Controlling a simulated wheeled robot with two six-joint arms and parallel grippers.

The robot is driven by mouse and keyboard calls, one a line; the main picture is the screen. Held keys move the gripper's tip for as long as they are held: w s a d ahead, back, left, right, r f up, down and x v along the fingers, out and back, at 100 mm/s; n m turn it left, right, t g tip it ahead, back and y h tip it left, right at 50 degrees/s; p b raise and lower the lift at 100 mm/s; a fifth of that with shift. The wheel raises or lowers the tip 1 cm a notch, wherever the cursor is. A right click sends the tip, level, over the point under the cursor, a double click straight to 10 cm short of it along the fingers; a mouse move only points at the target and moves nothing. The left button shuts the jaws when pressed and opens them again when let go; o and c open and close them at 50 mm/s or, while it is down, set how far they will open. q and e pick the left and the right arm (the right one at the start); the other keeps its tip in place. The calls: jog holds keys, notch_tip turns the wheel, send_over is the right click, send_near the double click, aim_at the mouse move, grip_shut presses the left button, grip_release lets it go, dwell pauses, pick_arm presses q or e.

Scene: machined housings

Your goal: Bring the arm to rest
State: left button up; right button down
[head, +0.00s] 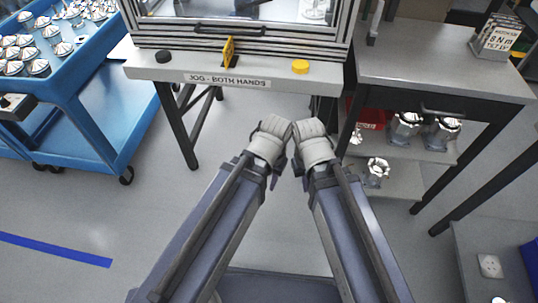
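My two arms reach up from the bottom of the head view and come close together near the middle. My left gripper (270,148) and my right gripper (312,150) are side by side, with a narrow gap or light contact between their wrists; I cannot tell which. Both are over the grey floor in front of the machine bench. Their fingers are mostly hidden behind the wrists, so their opening does not show. I see no object in either one.
A machine with a "JOG - BOTH HANDS" bench (225,79) stands ahead. A blue cart (92,87) with metal cones is at left. A grey table (440,68) with metal housings (441,133) on its lower shelf is at right. Floor at lower left is clear.

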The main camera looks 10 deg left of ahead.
notch_tip(320, 180, up, 17)
jog(key=p, duration=1.6)
jog(key=shift+f, duration=0.2)
